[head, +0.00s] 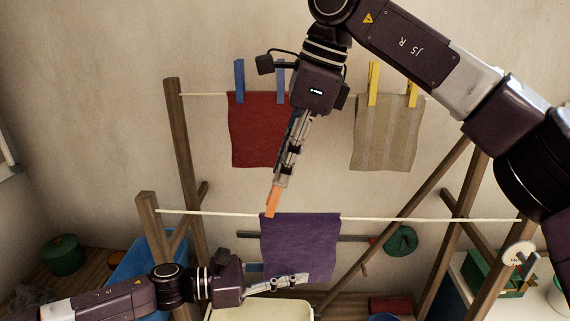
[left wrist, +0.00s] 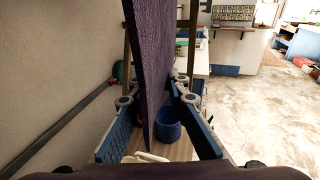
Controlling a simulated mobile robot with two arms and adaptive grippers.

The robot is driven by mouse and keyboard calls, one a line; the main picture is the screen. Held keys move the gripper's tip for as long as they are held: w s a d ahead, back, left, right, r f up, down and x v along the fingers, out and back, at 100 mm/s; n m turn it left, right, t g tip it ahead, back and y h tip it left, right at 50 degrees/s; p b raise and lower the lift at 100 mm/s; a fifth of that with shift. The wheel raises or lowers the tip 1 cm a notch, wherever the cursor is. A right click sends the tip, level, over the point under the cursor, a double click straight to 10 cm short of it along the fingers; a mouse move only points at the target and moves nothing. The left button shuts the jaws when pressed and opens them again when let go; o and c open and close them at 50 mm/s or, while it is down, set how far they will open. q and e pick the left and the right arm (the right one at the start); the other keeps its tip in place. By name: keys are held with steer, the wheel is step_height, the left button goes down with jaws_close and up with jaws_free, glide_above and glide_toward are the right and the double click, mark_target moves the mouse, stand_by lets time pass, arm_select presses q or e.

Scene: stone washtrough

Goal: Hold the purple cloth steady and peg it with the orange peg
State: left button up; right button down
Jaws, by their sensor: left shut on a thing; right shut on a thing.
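The purple cloth (head: 303,240) hangs over the front line (head: 420,219) in the head view. It also fills the middle of the left wrist view (left wrist: 152,60), edge-on between the fingers. My left gripper (head: 303,280) is shut on the purple cloth at its lower edge. My right gripper (head: 279,184) comes down from above and is shut on the orange peg (head: 273,201). The peg points down, its lower end at the cloth's upper left corner by the line. I cannot tell whether the peg grips the cloth.
A red cloth (head: 258,135) with blue pegs and a striped beige cloth (head: 387,135) with yellow pegs hang on the back line. Wooden posts (head: 150,215) stand on both sides. A pale tub (head: 225,312) is below; a green box (head: 492,275) is at right.

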arm_select(q)
steer(key=shift+a, duration=0.1)
arm_select(e)
steer(key=shift+f, duration=0.2)
steer(key=shift+w+f, duration=0.1)
steer(key=shift+f, duration=1.15)
arm_select(q)
steer(key=shift+w, duration=0.1)
arm_select(e)
steer(key=c, duration=1.4)
jaws_free()
step_height(320, 180, up, 8)
